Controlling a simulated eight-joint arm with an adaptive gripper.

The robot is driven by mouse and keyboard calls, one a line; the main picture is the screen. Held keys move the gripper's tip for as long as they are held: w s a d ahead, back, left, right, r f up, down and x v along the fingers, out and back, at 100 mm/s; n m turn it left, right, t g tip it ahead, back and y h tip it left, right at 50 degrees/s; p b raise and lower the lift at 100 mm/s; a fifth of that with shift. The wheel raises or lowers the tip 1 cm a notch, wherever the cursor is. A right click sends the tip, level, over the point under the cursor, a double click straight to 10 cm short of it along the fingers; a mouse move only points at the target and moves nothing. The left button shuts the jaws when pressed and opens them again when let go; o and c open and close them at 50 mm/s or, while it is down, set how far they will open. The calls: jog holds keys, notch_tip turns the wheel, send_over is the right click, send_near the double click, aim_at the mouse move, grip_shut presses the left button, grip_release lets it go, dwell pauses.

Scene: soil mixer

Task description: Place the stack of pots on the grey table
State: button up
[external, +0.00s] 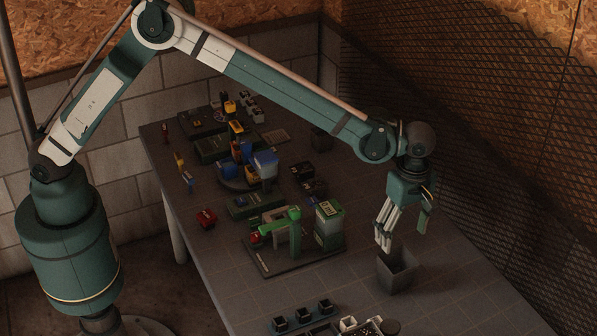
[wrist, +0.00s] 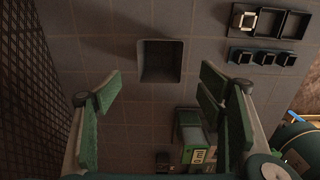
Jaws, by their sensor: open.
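A dark grey square pot (external: 396,275) stands upright on the grey table (external: 452,290), near its right side. I cannot tell whether it is one pot or several nested. In the wrist view the pot (wrist: 160,62) shows its open top, ahead of the fingertips. My gripper (external: 403,236) is open and empty, pointing down just above the pot. In the wrist view my gripper (wrist: 160,88) has its fingers spread wide on either side, with a gap to the pot. Another small dark pot (external: 320,139) stands farther back on the table.
A green machine (external: 294,238) with a green and white box (external: 328,225) stands left of the pot. Small black pots (external: 303,312) and a tray (wrist: 270,22) lie at the front. A mesh wall (external: 480,140) runs along the right. The table right of the pot is clear.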

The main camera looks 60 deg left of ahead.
jog(key=shift+a, duration=0.1)
jog(key=s+a+r+m+t, duration=0.1)
jog(key=s+a+r+m, duration=0.25)
jog(key=a+r, duration=0.75)
jog(key=s+a+r+m+t, duration=0.1)
jog(key=s+a+r+m, duration=0.25)
jog(key=a+r, duration=0.75)
jog(key=s+a+r+m+t+h, duration=0.1)
jog(key=s+a+r+m, duration=0.1)
jog(key=s+a, duration=0.55)
jog(key=s+a+r+m+t, duration=0.15)
jog(key=s+a, duration=0.35)
jog(key=a, duration=0.5)
jog(key=s+a+f+m+t, duration=0.1)
jog(key=s+a+f+m, duration=0.2)
jog(key=s+a, duration=0.4)
jog(key=s+a+f+m+t+y, duration=0.1)
jog(key=s+a+m, duration=0.3)
jog(key=s, duration=1)
jog(key=a+f, duration=0.1)
jog(key=a, duration=0.2)
jog(key=shift+s+a+f+t, duration=0.15)
jog(key=shift+s+f+t, duration=0.2)
jog(key=shift+f, duration=0.05)
